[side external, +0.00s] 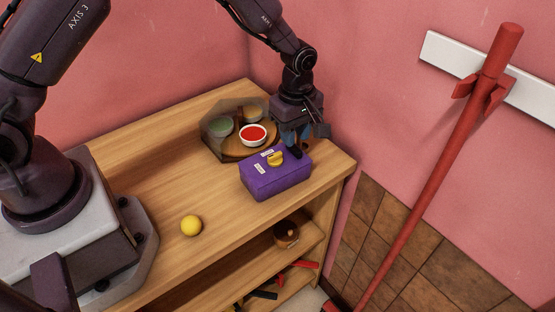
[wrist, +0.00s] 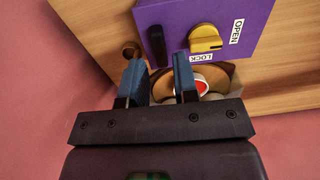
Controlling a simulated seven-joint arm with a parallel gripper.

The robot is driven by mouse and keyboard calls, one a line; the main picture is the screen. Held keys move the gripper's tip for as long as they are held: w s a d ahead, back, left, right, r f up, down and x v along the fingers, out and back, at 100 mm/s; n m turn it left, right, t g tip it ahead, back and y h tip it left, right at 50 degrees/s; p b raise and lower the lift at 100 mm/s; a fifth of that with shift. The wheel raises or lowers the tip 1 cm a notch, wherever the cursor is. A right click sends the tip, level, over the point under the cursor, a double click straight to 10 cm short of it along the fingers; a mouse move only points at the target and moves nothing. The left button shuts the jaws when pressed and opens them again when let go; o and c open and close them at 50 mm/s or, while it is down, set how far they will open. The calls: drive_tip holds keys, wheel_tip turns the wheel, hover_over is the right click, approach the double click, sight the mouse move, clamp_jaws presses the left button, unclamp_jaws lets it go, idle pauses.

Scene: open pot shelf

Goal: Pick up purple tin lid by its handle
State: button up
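The purple tin (side external: 275,178) stands on the wooden shelf top, its lid facing up. On the lid are a yellow knob (wrist: 205,38), OPEN and LOCK labels, and a black upright handle (wrist: 157,46). The knob also shows in the side view (side external: 275,158). My gripper (wrist: 158,66) is open, its two blue fingers apart with nothing seen between them. In the wrist view the handle lies just beyond the fingertips, in line with the gap. In the side view my gripper (side external: 296,146) is at the tin's back right, partly covering the handle; contact cannot be told.
Behind the tin is a tray (side external: 212,146) with several bowls, one white with red contents (side external: 253,135). A yellow ball (side external: 190,226) lies at the front left. A brown pot (side external: 286,234) sits on the shelf below. The pink wall is close behind my gripper.

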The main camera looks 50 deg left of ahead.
drive_tip(key=shift+f, duration=1.6)
drive_tip(key=shift+c, duration=0.4)
clamp_jaws()
